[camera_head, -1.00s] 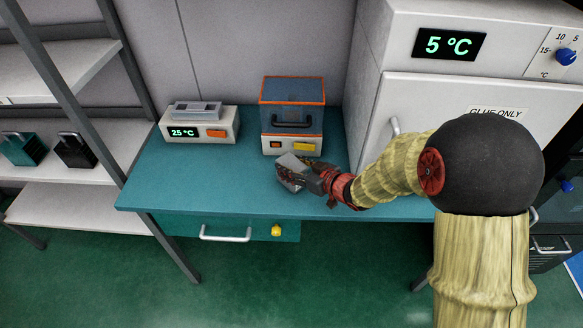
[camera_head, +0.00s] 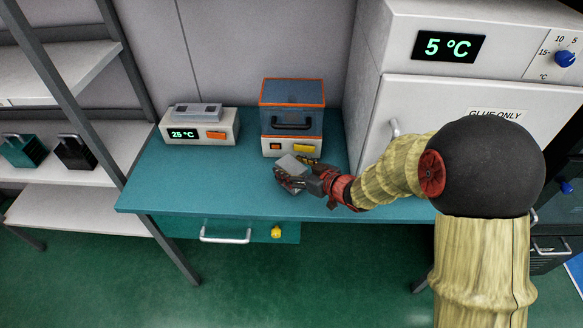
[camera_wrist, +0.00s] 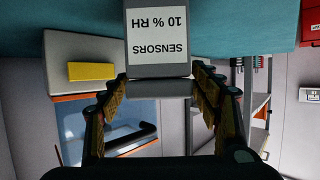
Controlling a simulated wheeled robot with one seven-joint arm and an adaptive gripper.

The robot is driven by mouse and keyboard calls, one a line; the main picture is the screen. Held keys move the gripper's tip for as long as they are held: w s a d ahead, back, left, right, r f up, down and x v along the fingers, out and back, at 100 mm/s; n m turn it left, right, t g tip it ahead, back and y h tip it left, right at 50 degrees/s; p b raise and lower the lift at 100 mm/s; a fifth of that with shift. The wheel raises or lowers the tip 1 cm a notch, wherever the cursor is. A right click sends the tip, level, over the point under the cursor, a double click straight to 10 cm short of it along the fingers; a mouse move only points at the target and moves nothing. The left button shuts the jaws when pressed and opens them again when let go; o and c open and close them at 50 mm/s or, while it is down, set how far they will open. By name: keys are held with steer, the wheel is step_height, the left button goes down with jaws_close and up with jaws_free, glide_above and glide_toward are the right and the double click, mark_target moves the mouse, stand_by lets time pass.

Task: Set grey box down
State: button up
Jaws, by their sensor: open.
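The grey box (camera_head: 289,165) sits near the front middle of the teal bench (camera_head: 190,188), apparently resting flat on it. The wrist view is upside down and shows the box (camera_wrist: 158,72) with a white label reading "SENSORS 10 % RH". My gripper (camera_head: 303,172) is at the box's right side in the head view. In the wrist view my gripper (camera_wrist: 160,88) is open, its fingers spread to either side of the box's near end. Whether a fingertip still touches the box is hard to tell.
Behind the box stands an orange-edged clear-lidded unit (camera_head: 291,120). A unit reading 25 °C (camera_head: 199,125) stands at the back left. A large white cabinet reading 5 °C (camera_head: 460,95) stands right. The bench's left part is clear.

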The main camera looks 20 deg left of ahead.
steer(key=p+v, duration=0.3)
steer(key=v, duration=0.9)
steer(key=shift+d+f, duration=0.1)
